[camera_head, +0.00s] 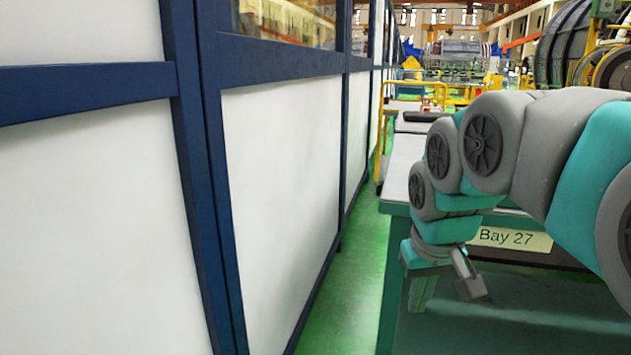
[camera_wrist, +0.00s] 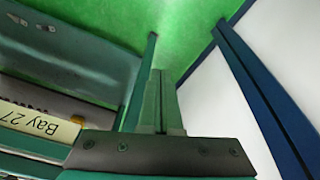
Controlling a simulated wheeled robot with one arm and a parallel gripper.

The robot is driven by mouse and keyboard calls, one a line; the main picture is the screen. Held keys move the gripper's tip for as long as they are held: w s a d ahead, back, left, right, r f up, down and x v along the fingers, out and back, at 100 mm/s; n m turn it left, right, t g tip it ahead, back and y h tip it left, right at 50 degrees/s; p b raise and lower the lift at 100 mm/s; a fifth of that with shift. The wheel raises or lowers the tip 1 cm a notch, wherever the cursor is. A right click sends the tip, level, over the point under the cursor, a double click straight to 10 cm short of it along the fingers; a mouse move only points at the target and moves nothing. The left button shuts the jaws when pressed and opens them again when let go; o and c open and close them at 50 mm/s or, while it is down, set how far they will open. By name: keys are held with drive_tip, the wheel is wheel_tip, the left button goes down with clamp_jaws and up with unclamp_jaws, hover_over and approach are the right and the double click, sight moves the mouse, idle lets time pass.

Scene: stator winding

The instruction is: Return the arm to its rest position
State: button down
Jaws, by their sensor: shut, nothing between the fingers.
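My arm, grey and teal, reaches in from the right of the head view and bends down in front of the workbench (camera_head: 398,170). My gripper (camera_head: 472,287) hangs below the bench top, in front of the bench's side. In the wrist view my gripper (camera_wrist: 158,78) shows its fingers close together, with nothing between them. The "Bay 27" label (camera_head: 512,238) is on the bench just behind my wrist, partly covered by the arm. It also shows upside down in the wrist view (camera_wrist: 38,122).
A white-panelled wall with blue frames (camera_head: 285,180) runs along the left. The green floor (camera_head: 350,270) between wall and bench is a narrow clear strip. A yellow rail (camera_head: 383,130) stands at the bench's far side. Large machinery (camera_head: 565,45) stands at the back right.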

drive_tip(key=s+f+g, duration=0.2)
drive_tip(key=s+f, duration=0.5)
drive_tip(key=s, duration=0.4)
drive_tip(key=s+a+f+m+g, duration=0.1)
drive_tip(key=s+f+g, duration=0.1)
drive_tip(key=s+f, duration=0.6)
drive_tip(key=s, duration=0.3)
drive_tip(key=shift+s+f+g, duration=0.3)
drive_tip(key=shift+s, duration=0.1)
